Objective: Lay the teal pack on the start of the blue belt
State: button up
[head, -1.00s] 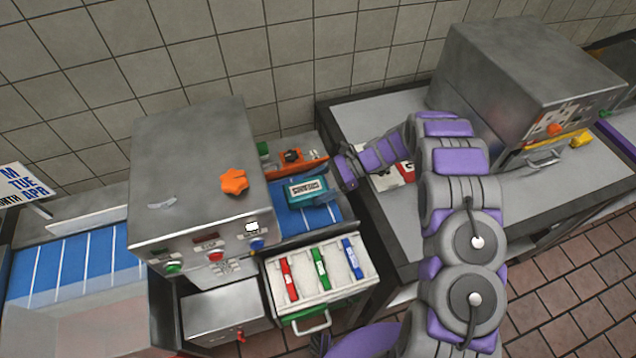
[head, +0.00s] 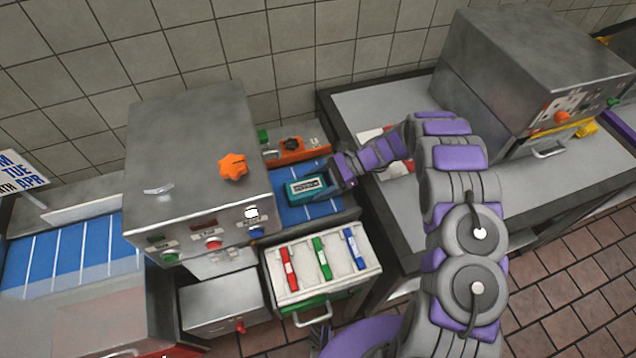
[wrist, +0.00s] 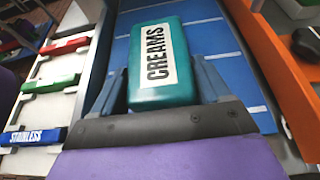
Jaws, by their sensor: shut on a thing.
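The teal pack (head: 308,188), with a white label reading CREAMS, is at the right-hand end of the blue belt (head: 322,208), just right of the grey machine. It also shows in the wrist view (wrist: 160,55), lying along the belt (wrist: 215,45) between my fingers. My gripper (head: 328,183) is shut on the pack's near end. The pack looks level and on or very close to the belt surface; I cannot tell whether it touches.
A grey machine (head: 190,140) with an orange knob stands over the belt. An orange panel (head: 300,150) borders the belt's back. An open drawer (head: 318,290) with red, green and blue bars sits in front. A grey table (head: 375,115) is to the right.

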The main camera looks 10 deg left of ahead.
jog(key=o, duration=1)
jog(key=shift+o, duration=0.2)
jog(key=p+v, duration=0.2)
jog(key=v, duration=1.5)
jog(key=shift+w+d, duration=0.15)
jog(key=shift+d, duration=0.05)
jog(key=s+r+n+t+h, duration=0.1)
jog(key=s+r+n+h, duration=0.5)
jog(key=s+r, duration=1.15)
jog(key=s+d+r+n+t+h, duration=0.1)
jog(key=s+d+r+n+h, duration=0.1)
jog(key=s, duration=1)
jog(key=s+d+r+n+t+h, duration=0.2)
jog(key=s+d+n+h, duration=0.2)
jog(key=s, duration=0.9)
jog(key=shift+d+r+n, duration=0.2)
jog(key=shift+d+n, duration=0.2)
